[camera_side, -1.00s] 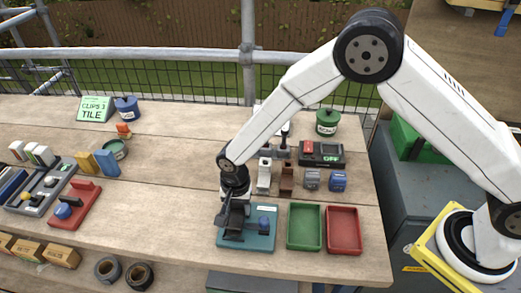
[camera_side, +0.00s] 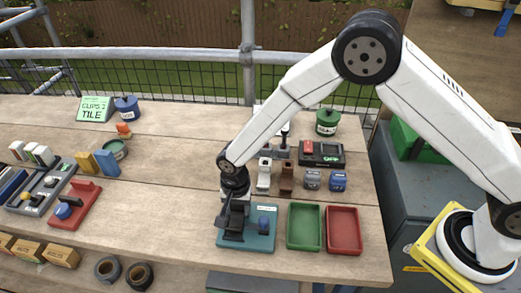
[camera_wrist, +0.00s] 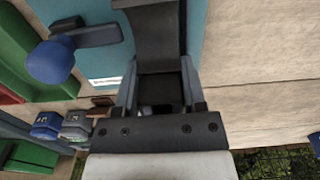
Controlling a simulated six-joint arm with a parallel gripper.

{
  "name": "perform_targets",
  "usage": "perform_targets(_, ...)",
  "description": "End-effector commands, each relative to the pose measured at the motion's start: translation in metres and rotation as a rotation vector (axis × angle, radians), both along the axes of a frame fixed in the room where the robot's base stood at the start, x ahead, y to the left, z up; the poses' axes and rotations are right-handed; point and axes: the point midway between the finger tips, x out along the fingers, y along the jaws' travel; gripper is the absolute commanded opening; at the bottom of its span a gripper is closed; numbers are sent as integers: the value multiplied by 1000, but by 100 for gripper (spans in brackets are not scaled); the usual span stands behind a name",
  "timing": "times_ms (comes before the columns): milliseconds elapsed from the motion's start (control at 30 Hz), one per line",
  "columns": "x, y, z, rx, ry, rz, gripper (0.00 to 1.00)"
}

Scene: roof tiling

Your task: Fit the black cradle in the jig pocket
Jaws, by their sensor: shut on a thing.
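The black cradle (camera_wrist: 158,38) is between the fingers of my gripper (camera_wrist: 160,88) in the wrist view. It has a curved, dark grey top face. My gripper (camera_side: 233,218) is shut on it and points down over the left part of the teal jig (camera_side: 262,241). The jig also shows in the wrist view (camera_wrist: 112,62), with a blue-knobbed clamp (camera_wrist: 52,60) beside the cradle. The pocket is hidden under the cradle and gripper, so I cannot tell whether the cradle is seated in it.
A green tray (camera_side: 305,227) and a red tray (camera_side: 343,230) lie right of the jig. Behind stand a white block (camera_side: 264,174), a brown block (camera_side: 287,178), two small blue-grey blocks (camera_side: 325,181) and a switch box (camera_side: 322,153). Bare bench lies left of the jig.

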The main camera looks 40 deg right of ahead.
Motion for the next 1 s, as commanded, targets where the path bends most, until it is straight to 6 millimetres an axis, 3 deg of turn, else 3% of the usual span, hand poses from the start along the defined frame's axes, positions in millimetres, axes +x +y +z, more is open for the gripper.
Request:
perform_targets(167,0,0,0,0,0,0,0)
perform_targets(200,0,0,0,0,0,0,65)
perform_targets(300,0,0,0,0,0,0,94)
perform_targets(667,0,0,1,0,0,0,94)
perform_targets(1000,0,0,15,1,-1,0,94)
